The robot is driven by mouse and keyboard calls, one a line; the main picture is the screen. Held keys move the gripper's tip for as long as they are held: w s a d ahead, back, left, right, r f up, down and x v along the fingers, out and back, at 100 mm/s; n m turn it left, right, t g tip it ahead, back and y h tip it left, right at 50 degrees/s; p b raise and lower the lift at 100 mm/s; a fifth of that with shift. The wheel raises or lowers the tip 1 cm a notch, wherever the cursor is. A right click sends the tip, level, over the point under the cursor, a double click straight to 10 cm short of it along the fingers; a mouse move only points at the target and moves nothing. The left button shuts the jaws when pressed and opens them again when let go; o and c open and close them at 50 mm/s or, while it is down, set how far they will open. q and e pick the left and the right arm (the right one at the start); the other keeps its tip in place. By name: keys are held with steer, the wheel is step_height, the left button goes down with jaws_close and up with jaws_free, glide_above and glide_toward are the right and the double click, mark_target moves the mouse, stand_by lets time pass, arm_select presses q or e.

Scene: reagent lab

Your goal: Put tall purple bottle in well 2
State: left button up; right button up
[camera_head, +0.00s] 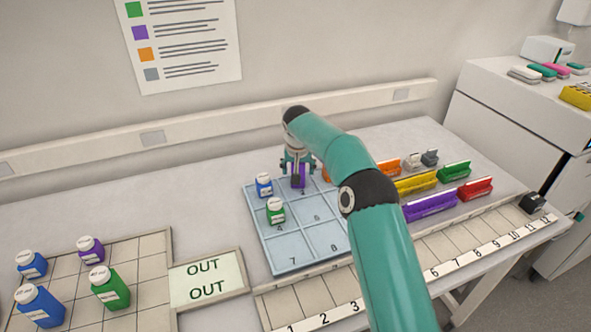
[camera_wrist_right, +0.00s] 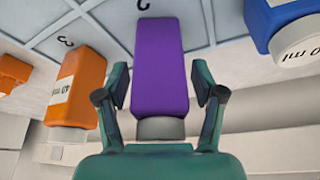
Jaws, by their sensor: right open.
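The tall purple bottle (camera_head: 298,181) stands in well 2 of the pale blue tray (camera_head: 275,249), in the back row. In the right wrist view the purple bottle (camera_wrist_right: 160,60) is between the two fingers of my right gripper (camera_wrist_right: 161,88), its grey cap nearest the palm. The fingers are open, with a gap on each side of the bottle. In the head view my right gripper (camera_head: 297,168) is over the bottle and hides its top. My left gripper is not in view.
A blue bottle (camera_head: 264,185) stands in well 1, a green bottle (camera_head: 275,211) in well 4. An orange bottle (camera_wrist_right: 78,88) is beside the purple one, mostly hidden by my arm in the head view. Another purple bottle (camera_head: 91,249) stands on the left rack. Front wells are empty.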

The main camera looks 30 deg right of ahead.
steer(key=b+v, duration=0.1)
steer(key=v, duration=1.1)
steer(key=shift+r, duration=0.1)
